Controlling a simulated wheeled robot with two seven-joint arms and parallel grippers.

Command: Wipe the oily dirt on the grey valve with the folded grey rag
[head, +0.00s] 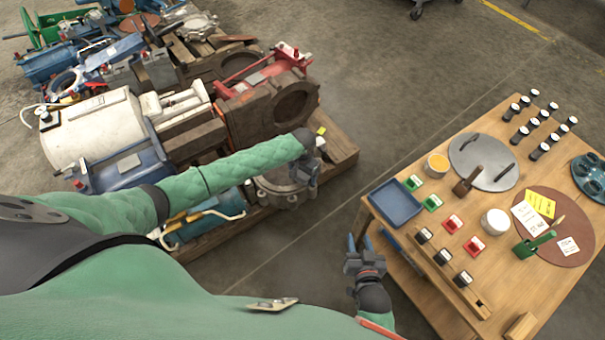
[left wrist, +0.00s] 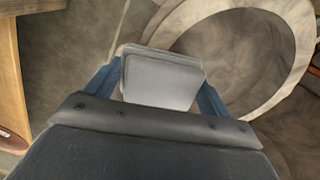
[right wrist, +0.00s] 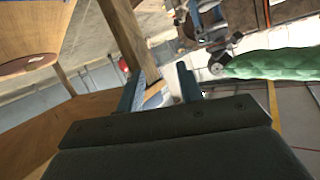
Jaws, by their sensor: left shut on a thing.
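My left gripper (head: 306,178) is over the grey valve (head: 270,196) at the near right corner of the pallet. In the left wrist view this gripper (left wrist: 158,85) is shut on the folded grey rag (left wrist: 160,80), a pale grey pad between the blue fingers. A large round grey ring, seemingly the valve (left wrist: 288,50), lies behind and to the right of the rag there. I cannot tell whether the rag touches it, and I cannot make out the oily dirt. My right gripper (head: 360,243) is open and empty beside the table; its spread fingers show in the right wrist view (right wrist: 160,88).
The wooden pallet (head: 343,155) holds red, white and blue machines close around my left arm. The wooden table (head: 405,230) at right carries a blue tray (head: 396,202), round plates, jars and small blocks. Bare floor lies between pallet and table.

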